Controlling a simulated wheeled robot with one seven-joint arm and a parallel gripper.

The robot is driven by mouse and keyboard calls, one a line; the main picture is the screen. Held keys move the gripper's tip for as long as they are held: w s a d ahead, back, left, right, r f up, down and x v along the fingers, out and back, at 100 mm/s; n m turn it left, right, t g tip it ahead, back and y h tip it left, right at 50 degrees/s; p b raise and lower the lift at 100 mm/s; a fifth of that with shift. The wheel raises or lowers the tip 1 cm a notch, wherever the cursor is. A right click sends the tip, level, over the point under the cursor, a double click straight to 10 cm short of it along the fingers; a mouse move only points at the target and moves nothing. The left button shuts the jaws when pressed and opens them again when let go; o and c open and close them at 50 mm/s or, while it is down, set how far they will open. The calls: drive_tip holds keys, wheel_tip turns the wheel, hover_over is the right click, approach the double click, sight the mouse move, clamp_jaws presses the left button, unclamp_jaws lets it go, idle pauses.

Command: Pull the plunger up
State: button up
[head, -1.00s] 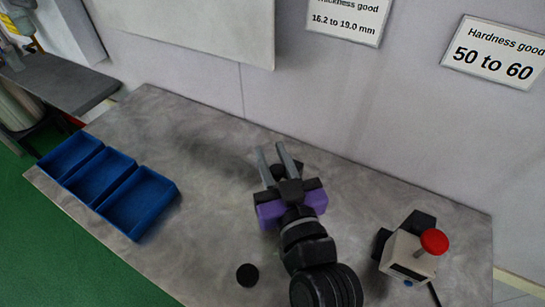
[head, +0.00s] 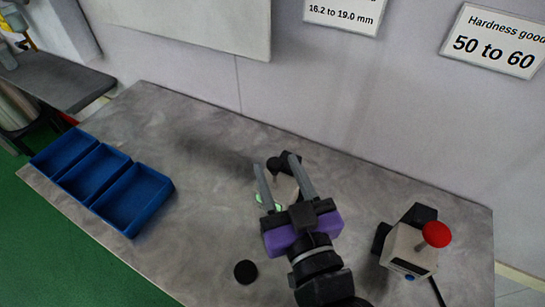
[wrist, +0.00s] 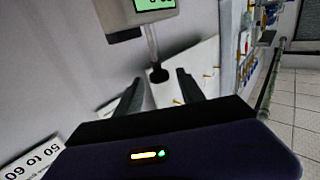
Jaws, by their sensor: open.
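The thickness gauge stands on the table in the head view, with a pale body (head: 283,188) and a green display at its left, partly hidden by my gripper. In the wrist view its green display (wrist: 155,4) is cut by the top edge. Its plunger, a thin rod ending in a black knob (wrist: 158,75), lies between my fingertips in the picture, with gaps to both sides. My gripper (head: 275,163) is open and empty; its two fingers also show in the wrist view (wrist: 160,78). No contact with the plunger is visible.
A hardness tester (head: 405,250) with a red knob (head: 437,234) stands to the right. A black disc (head: 245,272) lies on the table (head: 190,250) near the front. Blue trays (head: 134,199) sit at the left. The wall (head: 330,90) rises behind; the table's middle left is clear.

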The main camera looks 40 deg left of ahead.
drive_tip(key=shift+v, duration=1.3)
drive_tip(key=d+f+m+t+h, duration=0.2)
drive_tip(key=d+m+t+h, duration=0.2)
drive_tip(key=d, duration=0.7)
drive_tip(key=d+f+m+t+h, duration=0.25)
drive_tip(key=d+m+t, duration=0.2)
drive_tip(key=d, duration=0.55)
drive_tip(key=s+d+f+m+g+h, duration=0.1)
drive_tip(key=s+d+f+h, duration=0.2)
drive_tip(key=s+d, duration=0.5)
drive_tip(key=s+d+f+m+g+h, duration=0.2)
drive_tip(key=s+d+f+h, duration=0.2)
drive_tip(key=s+d, duration=0.5)
drive_tip(key=shift+s+f+h, duration=0.15)
drive_tip(key=shift+s+h, duration=0.8)
drive_tip(key=shift+s, duration=0.3)
